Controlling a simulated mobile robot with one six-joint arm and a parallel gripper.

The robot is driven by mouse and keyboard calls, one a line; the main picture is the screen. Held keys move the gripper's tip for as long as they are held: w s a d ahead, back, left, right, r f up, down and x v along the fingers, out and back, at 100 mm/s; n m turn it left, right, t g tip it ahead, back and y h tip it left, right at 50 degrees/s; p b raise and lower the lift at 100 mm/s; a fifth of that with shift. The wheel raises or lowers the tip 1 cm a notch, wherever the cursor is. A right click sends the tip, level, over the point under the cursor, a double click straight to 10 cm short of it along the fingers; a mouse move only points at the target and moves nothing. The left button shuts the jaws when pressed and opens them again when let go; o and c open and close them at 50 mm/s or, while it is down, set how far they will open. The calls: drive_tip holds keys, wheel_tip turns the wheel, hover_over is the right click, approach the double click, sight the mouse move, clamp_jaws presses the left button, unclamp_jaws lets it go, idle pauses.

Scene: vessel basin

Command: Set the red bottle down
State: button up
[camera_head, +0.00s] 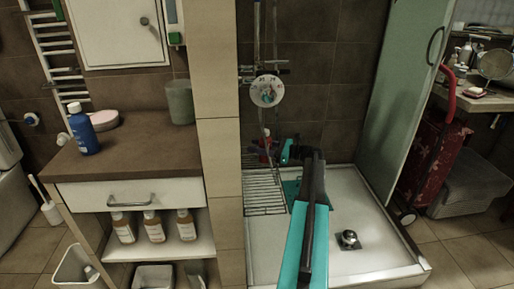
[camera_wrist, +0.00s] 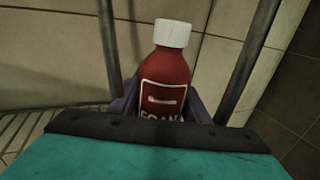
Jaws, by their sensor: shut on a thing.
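The red bottle (camera_wrist: 167,80), with a white cap and a white-lettered label, stands nearly upright between the jaws of my gripper (camera_wrist: 163,108) in the wrist view. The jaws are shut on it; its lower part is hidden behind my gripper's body. In the head view the red bottle (camera_head: 264,143) is small and partly covered, at the back left of the shower. My gripper (camera_head: 276,150) is there with it, above or at the wire rack (camera_head: 263,191). I cannot tell whether the bottle's base touches the rack.
A tiled wall edge (camera_head: 218,150) stands left of the rack. The white shower tray (camera_head: 375,225) has a drain (camera_head: 348,239). A glass panel (camera_head: 405,95) closes the right side. A blue bottle (camera_head: 83,130) stands on the brown counter (camera_head: 135,150) at left.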

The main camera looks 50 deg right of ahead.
drive_tip(key=shift+f, duration=0.1)
idle(0.3)
drive_tip(key=o, duration=1.2)
drive_tip(key=shift+s, duration=0.15)
drive_tip(key=shift+s+d+r, duration=0.2)
drive_tip(key=shift+s+d, duration=0.05)
drive_tip(key=shift+s, duration=0.05)
drive_tip(key=p+v, duration=0.1)
drive_tip(key=v, duration=1)
drive_tip(key=shift+p, duration=0.35)
drive_tip(key=shift+f, duration=0.1)
